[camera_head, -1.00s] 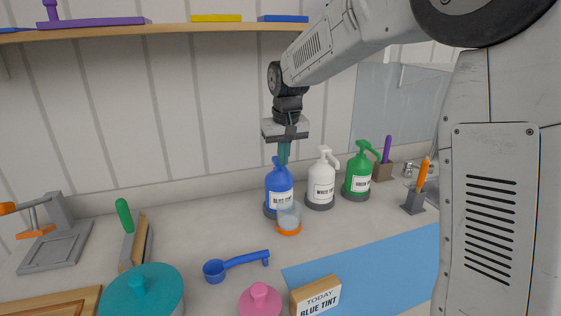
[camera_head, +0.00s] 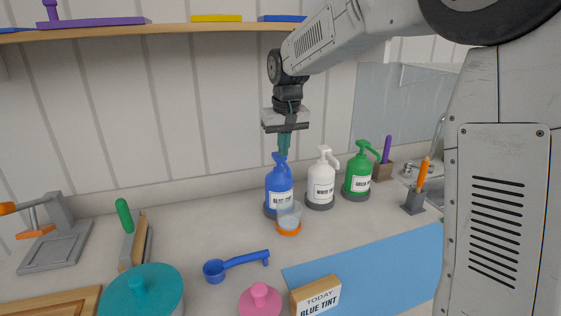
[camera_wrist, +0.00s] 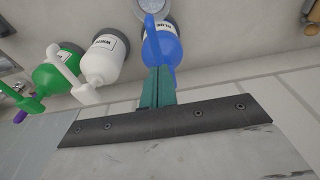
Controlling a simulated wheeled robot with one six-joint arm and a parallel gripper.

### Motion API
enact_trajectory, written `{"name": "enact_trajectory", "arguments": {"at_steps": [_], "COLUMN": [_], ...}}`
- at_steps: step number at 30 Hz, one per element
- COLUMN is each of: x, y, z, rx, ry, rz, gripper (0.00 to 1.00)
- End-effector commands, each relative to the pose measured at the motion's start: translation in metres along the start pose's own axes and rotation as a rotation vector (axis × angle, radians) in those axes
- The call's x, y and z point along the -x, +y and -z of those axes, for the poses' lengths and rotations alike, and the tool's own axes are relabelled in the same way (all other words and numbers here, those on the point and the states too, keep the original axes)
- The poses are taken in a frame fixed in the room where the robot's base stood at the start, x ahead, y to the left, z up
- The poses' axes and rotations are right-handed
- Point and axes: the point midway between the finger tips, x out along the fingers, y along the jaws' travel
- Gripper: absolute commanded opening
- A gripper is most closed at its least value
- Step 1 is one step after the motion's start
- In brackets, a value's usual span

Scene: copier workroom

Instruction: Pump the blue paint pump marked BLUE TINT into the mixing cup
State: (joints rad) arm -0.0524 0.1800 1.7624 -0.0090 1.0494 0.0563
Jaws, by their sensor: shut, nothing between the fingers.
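The blue pump bottle (camera_head: 279,187) stands upright on the counter, its label partly hidden by the clear mixing cup. The mixing cup (camera_head: 289,222), with an orange base, stands just in front of it. My gripper (camera_head: 284,153) is shut and empty, pointing down at the top of the blue pump head. In the wrist view, the fingertips (camera_wrist: 157,70) overlap the blue pump (camera_wrist: 165,45); I cannot tell whether they touch it. The cup (camera_wrist: 152,8) shows at the top edge there. A sign (camera_head: 316,298) reads TODAY BLUE TINT.
A white pump (camera_head: 320,185) and a green pump (camera_head: 357,178) stand to the right of the blue one. A blue scoop (camera_head: 235,265), a teal lid (camera_head: 142,295) and a pink-knobbed lid (camera_head: 260,300) lie in front. A shelf (camera_head: 150,28) hangs above.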

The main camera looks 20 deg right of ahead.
Motion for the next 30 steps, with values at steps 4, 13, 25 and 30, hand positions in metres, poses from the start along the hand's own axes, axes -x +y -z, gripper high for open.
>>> {"name": "enact_trajectory", "arguments": {"at_steps": [4,13,25,30], "x": [0.001,0.001,-0.028,-0.030], "y": [0.000,0.000,0.000,0.000], "z": [0.000,0.000,-0.004,-0.005], "rx": [0.000,0.000,0.000,0.000], "ry": [0.000,0.000,0.000,-0.001], "rz": [0.000,0.000,0.000,0.000], "gripper": [0.00,0.00,0.00,0.00]}}
